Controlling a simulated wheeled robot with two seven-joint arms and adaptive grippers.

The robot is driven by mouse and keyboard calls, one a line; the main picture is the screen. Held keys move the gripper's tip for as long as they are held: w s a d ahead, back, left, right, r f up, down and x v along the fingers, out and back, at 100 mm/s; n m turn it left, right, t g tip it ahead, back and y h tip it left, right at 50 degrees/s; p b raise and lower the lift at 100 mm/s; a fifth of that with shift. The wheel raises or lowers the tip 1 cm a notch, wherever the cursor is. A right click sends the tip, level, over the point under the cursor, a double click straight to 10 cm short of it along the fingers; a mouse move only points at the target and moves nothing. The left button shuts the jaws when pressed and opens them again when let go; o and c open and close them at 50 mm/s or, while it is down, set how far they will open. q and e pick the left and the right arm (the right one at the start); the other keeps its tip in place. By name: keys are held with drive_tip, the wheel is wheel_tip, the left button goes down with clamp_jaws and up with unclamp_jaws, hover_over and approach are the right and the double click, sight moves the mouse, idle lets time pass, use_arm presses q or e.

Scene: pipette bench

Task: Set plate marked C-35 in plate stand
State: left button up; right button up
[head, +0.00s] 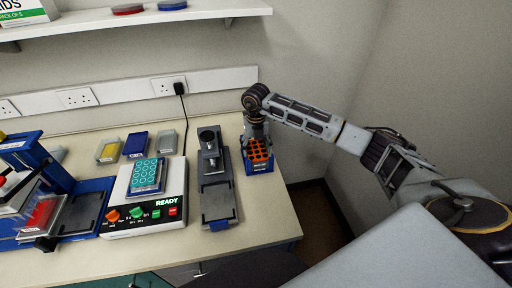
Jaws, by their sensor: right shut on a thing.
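My right gripper (257,137) reaches down at the right end of the bench. It is shut on the far edge of an orange plate (260,157) with several dark round wells. The orange plate is in or just above a small blue stand (258,169) with a pale label on its front. I cannot tell whether the plate rests fully in it, and the label is too small to read. A teal plate (146,175) with round wells lies on a white device with a READY display. My left gripper is not in view.
A grey device with a column (218,200) stands just left of the blue stand. The white READY device (117,219) and a blue machine (68,186) are further left. Yellow (108,151), blue (136,144) and grey (167,141) boxes sit behind. The bench's right edge is close.

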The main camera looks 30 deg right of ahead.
drive_tip(key=shift+f, duration=0.2)
drive_tip(key=o, duration=1.1)
drive_tip(key=shift+r, duration=0.1)
drive_tip(key=shift+r, duration=0.15)
wheel_tip(320, 180, up, 12)
drive_tip(key=b, duration=0.2)
idle(0.7)
